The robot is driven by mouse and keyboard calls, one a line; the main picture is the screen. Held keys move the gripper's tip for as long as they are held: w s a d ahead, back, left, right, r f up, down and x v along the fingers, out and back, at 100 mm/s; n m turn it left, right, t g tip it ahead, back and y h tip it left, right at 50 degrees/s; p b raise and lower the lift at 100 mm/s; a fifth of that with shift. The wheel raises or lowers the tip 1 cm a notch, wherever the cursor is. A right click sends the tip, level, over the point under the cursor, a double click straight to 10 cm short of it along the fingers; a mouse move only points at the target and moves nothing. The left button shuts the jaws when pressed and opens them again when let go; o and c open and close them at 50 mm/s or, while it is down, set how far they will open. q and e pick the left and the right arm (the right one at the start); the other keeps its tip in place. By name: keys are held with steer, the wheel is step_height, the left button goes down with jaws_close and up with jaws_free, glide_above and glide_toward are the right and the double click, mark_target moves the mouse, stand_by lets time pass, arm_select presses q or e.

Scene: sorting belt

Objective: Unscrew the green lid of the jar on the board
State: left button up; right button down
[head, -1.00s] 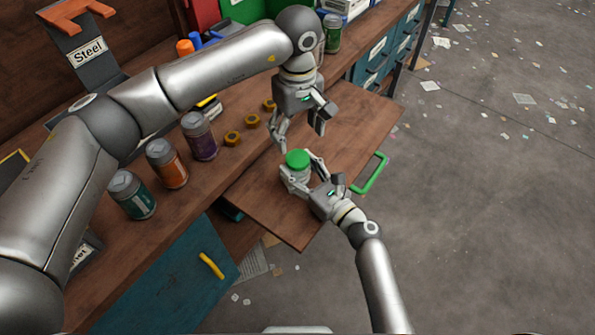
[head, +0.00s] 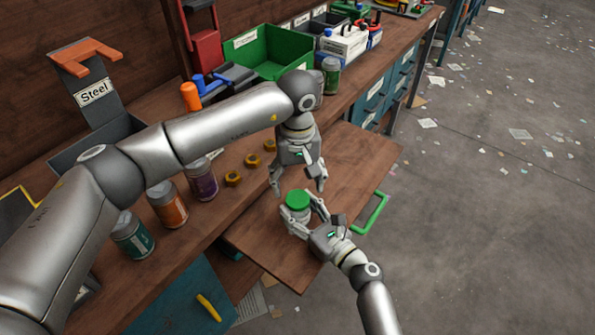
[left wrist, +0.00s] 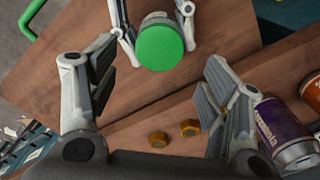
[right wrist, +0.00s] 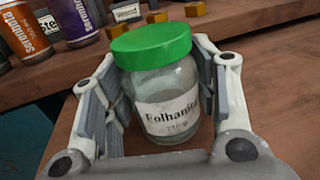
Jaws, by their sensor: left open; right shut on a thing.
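The jar (right wrist: 168,100) is clear glass with a white label and stands upright on the brown pull-out board (head: 345,190). Its green lid (head: 298,198) sits on top and also shows in the left wrist view (left wrist: 159,47) and the right wrist view (right wrist: 151,44). My right gripper (head: 303,212) is shut on the jar's body, one finger on each side, below the lid. My left gripper (head: 298,185) is open and empty, pointing down just above the lid. In the left wrist view its fingers are spread wide, with the lid ahead of them.
A green handle (head: 372,212) sticks out at the board's right edge. A green bin (head: 268,50) stands farther back.

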mark_target(297, 198)
arm_select(q)
steer(key=shift+f, duration=2.65)
